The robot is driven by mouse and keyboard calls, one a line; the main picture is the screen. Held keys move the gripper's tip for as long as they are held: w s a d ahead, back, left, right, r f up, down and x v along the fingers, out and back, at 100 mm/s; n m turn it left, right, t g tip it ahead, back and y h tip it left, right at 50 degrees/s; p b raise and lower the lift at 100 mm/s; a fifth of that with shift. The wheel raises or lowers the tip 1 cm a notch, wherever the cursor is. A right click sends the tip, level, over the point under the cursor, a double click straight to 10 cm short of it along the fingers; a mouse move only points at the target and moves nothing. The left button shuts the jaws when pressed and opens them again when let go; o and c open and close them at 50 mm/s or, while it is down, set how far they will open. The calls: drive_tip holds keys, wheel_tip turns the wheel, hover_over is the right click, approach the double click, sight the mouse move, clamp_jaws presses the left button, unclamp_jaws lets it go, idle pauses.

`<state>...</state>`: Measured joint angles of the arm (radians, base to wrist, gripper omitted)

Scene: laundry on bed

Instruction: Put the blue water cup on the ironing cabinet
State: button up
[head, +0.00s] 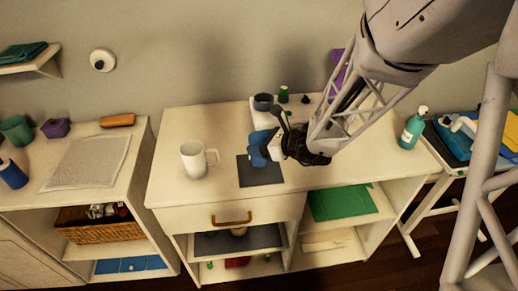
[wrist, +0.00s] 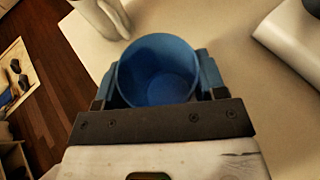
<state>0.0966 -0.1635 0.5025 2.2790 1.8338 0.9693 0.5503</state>
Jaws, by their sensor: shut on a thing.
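The blue water cup (head: 257,155) is above or on a dark square mat (head: 262,176) on the light cabinet (head: 165,180) with a drawer in the middle. In the wrist view the cup (wrist: 160,72) is upright between the jaws, with its open mouth facing the camera and nothing seen inside. My gripper (head: 270,150) is shut on the cup. My fingers (wrist: 158,85) lie on both sides of it in the wrist view. The gripper hides part of the cup in the head view, and I cannot tell whether the cup's base touches the mat.
A white mug (head: 195,160) stands left of the mat. Behind are a dark-rimmed cup (head: 263,102) and a small green bottle (head: 283,94). A teal pump bottle (head: 413,128) stands at the right edge. The cabinet top's front left is clear. Another cabinet (head: 120,165) stands left.

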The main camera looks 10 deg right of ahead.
drive_tip(key=shift+f, duration=1.75)
drive_tip(key=shift+f, duration=0.15)
drive_tip(key=o, duration=0.9)
drive_tip(key=shift+o, duration=0.2)
drive_tip(key=v, duration=1.2)
drive_tip(key=shift+r, duration=0.2)
